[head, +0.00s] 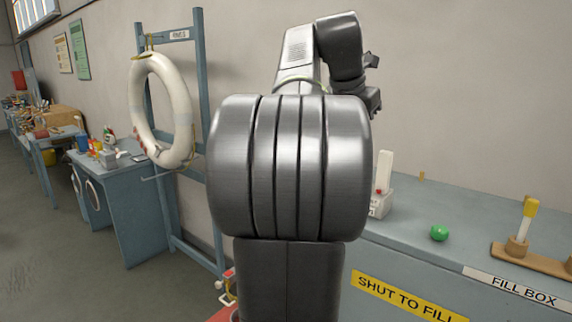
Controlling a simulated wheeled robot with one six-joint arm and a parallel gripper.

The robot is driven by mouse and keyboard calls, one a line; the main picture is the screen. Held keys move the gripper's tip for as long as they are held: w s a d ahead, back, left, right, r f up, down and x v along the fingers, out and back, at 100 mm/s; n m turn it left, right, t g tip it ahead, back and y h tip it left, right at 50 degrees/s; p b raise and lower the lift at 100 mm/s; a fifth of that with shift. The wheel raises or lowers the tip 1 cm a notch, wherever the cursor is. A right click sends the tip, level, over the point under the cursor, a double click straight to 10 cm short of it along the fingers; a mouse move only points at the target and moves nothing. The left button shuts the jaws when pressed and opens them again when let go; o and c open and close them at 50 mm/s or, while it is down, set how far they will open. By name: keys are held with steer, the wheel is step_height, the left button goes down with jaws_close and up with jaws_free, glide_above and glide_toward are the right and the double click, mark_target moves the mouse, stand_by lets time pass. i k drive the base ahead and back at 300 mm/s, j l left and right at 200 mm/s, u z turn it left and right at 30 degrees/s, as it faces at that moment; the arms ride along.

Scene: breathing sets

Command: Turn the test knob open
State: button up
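No part in the head view is marked as the test knob, and I cannot tell which it is. A green ball-shaped piece (439,233) sits on the blue-grey bench top at right. Left of it stands a white upright piece (384,172) on a pale box with a small red spot, partly hidden by my arm. My arm fills the middle of the view. Its dark far end, where my gripper (371,101) seems to be, is above and behind the white piece, apart from the bench. The fingers are too hidden to tell open from shut.
The bench (480,222) carries "SHUT TO FILL" and "FILL BOX" labels. A wooden stand (533,260) with a yellow-topped peg is at its right. A white ring (161,110) hangs on a blue rack (203,90). Cluttered tables line the left wall; floor is open at left.

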mark_target(439, 232)
steer(key=k+l+z, duration=0.35)
steer(key=l+z, duration=0.35)
steer(key=l, duration=0.25)
